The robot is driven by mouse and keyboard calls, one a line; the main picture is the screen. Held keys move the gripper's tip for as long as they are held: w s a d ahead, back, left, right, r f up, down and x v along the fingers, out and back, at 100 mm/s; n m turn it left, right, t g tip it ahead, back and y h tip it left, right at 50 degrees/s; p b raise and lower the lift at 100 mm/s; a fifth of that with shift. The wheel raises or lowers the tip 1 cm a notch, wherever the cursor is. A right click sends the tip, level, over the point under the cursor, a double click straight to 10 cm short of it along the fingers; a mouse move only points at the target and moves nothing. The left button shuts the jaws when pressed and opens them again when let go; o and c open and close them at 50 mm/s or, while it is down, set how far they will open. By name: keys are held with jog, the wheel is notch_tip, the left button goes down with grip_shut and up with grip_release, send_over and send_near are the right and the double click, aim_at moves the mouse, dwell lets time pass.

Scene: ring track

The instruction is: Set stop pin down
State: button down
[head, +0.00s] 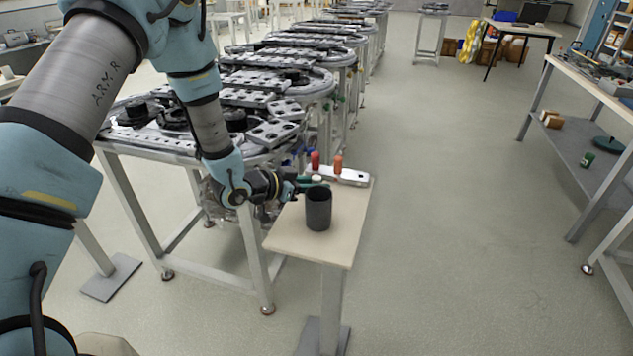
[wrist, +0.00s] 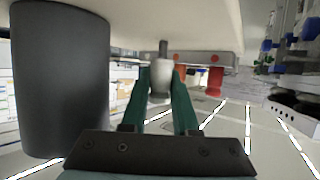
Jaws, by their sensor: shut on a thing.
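My gripper (head: 308,183) reaches over the small side table (head: 345,240) from the left. In the wrist view its green fingers (wrist: 161,90) are shut on a pale stop pin (wrist: 161,80), whose thin dark shaft points toward the table top. The pin's pale head (head: 317,179) shows just behind the dark grey cup. A light holder bar (head: 352,178) lies at the table's far edge, with two red-orange pins (head: 315,160) (head: 338,164) upright in it. The held pin appears in front of the bar; I cannot tell whether its shaft touches anything.
A dark grey cup (head: 319,210) stands on the side table close to my gripper; it fills the left of the wrist view (wrist: 60,80). The ring track (head: 260,105) runs along the left. A workbench (head: 600,90) stands at right. The floor between is clear.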

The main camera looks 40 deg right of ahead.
jog(key=shift+f, duration=0.1)
jog(key=shift+f+b, duration=0.15)
jog(key=shift+b, duration=0.15)
jog(key=c, duration=0.7)
grip_release()
jog(key=shift+r, duration=0.25)
jog(key=b+v, duration=0.2)
jog(key=v, duration=1)
jog(key=shift+b, duration=0.3)
